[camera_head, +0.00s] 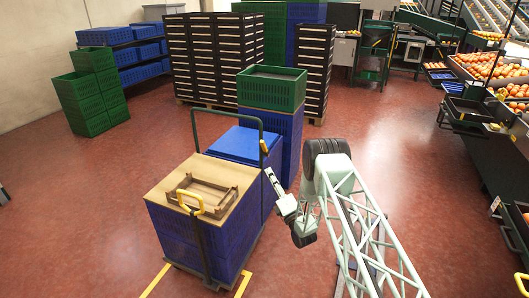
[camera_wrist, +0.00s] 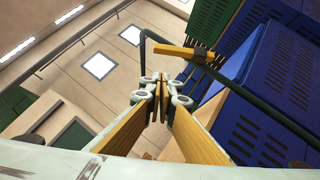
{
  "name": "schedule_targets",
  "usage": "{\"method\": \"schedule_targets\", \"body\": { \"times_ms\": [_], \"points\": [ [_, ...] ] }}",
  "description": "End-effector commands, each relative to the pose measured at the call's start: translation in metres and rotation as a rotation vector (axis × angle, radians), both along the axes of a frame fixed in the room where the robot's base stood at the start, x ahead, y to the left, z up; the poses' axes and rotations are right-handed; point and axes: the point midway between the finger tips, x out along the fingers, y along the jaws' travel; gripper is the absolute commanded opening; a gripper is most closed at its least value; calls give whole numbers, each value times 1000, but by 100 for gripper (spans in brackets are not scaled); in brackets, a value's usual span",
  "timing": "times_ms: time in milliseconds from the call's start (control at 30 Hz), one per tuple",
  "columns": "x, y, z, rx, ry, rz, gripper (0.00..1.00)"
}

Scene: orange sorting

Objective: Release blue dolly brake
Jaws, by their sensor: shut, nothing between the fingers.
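The blue dolly (camera_head: 195,243) carries stacked blue crates and stands left of my arm. A dark green tube handle (camera_head: 226,113) rises at its far end, with a small yellow lever (camera_head: 264,146) on its right upright. A larger yellow lever (camera_head: 190,201) sits on the near handle. My gripper (camera_head: 269,174) is beside the dolly's right side, below the far lever. In the wrist view my gripper (camera_wrist: 162,88) is shut and empty, and a yellow lever (camera_wrist: 184,52) on the green tube lies just beyond the fingertips. I cannot tell whether they touch.
A brown wooden tray (camera_head: 207,190) lies on the dolly's tan top board. Behind the dolly stands a blue stack topped by a green crate (camera_head: 272,88). Black crate stacks (camera_head: 200,60) stand further back. The red floor (camera_head: 110,180) left of the dolly is clear.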

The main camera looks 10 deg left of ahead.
Motion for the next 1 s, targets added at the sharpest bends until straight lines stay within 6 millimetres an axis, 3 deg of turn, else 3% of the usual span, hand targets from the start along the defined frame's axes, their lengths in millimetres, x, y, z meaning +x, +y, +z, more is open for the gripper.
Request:
{"method": "schedule_targets", "body": {
  "times_ms": [567,1000],
  "points": [
    [9,6,4,0,-1,0,0],
    [49,33,22,0,-2,0,0]
  ]
}}
